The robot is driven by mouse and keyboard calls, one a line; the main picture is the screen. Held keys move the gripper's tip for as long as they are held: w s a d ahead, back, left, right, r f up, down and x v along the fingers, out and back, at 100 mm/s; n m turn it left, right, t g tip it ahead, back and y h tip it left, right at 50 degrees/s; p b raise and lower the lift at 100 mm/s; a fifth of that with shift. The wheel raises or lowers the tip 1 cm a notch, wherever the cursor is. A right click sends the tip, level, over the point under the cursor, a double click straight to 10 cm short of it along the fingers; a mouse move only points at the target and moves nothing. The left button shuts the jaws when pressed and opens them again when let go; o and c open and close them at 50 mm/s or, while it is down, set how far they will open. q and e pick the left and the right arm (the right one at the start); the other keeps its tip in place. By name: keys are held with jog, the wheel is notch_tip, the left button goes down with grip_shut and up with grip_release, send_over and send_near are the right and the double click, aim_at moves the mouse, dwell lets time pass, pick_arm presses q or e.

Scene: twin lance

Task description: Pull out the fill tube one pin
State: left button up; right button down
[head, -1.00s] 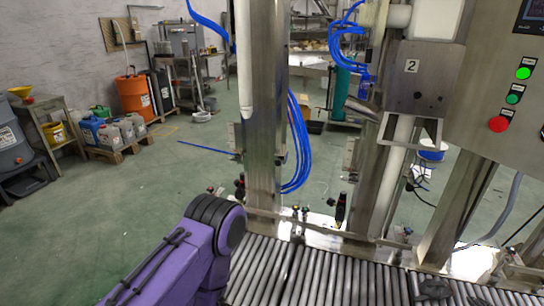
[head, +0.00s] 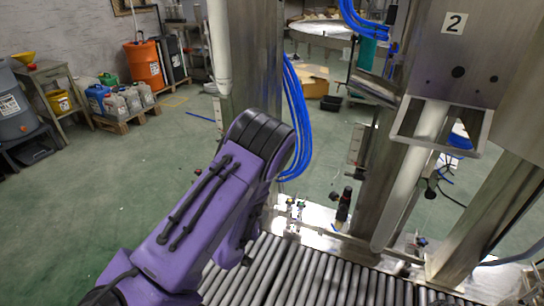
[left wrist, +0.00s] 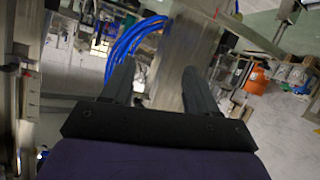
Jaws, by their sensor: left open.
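A white vertical tube (head: 219,50) runs down the left side of a steel column (head: 257,60) in the head view; its upper part is cut off by the frame. I cannot make out a pin on it. My left arm is raised in front of the column's lower part, and its gripper is hidden in the head view. In the left wrist view my left gripper (left wrist: 158,75) is open and empty, with a steel column (left wrist: 178,60) beyond and between its fingers. My right gripper is not in view.
A steel plate marked 2 (head: 470,50) and a second white tube (head: 408,185) stand to the right. Blue hoses (head: 297,120) hang beside the column. A roller conveyor (head: 300,275) runs along the front.

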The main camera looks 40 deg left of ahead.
pick_arm(q)
jog(key=w+a+r+m+t+b, duration=0.1)
jog(key=w+a+r+t, duration=0.1)
jog(key=w+a+r, duration=0.3)
jog(key=w+a+r+t, duration=0.1)
jog(key=w+r+t, duration=0.2)
jog(key=r, duration=0.5)
jog(key=x, duration=0.9)
jog(key=shift+w+a+f, duration=0.1)
jog(key=shift+w+f, duration=0.1)
jog(key=shift+f, duration=0.1)
jog(key=shift+c, duration=0.2)
